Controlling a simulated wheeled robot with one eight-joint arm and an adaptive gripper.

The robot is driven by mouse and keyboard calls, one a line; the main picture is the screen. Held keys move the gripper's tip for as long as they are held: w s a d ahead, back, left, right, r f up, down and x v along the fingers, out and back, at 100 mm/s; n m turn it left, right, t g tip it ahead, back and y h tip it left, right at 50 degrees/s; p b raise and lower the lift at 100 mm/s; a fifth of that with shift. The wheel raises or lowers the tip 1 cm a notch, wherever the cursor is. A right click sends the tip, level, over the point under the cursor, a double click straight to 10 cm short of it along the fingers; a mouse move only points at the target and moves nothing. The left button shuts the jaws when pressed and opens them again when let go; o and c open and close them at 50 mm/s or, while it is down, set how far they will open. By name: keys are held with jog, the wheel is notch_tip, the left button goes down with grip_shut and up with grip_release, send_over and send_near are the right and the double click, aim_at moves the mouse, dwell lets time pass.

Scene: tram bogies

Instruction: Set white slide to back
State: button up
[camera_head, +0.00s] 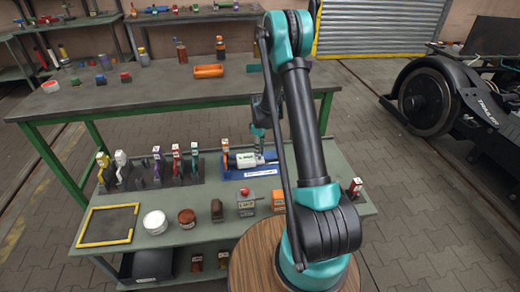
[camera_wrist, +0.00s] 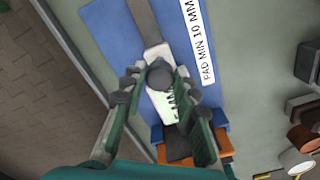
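A white slide (camera_wrist: 162,100) with green markings and a dark round knob (camera_wrist: 160,75) sits on a grey rail (camera_wrist: 145,20) on a blue board (camera_wrist: 105,30). The board carries a label reading "PAD MIN 10 MM" (camera_wrist: 198,40). In the head view the white slide (camera_head: 246,160) lies on the blue board (camera_head: 236,173) on the bench. My gripper (camera_wrist: 159,76) is over the slide, one finger on each side of the knob. A small gap seems to show between fingers and knob, so it looks open. My arm hides part of the board in the head view.
An orange and dark block (camera_wrist: 180,145) stands at the board's lower end in the wrist view. To its left in the head view is a row of coloured levers (camera_head: 157,165). A grey box with a red button (camera_head: 246,200) and tins (camera_head: 187,218) stand in front.

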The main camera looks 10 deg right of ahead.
grip_shut()
jog(key=shift+d, duration=1.6)
jog(key=o, duration=0.7)
grip_release()
jog(key=shift+d, duration=0.1)
jog(key=shift+c, duration=0.2)
notch_tip(320, 180, up, 12)
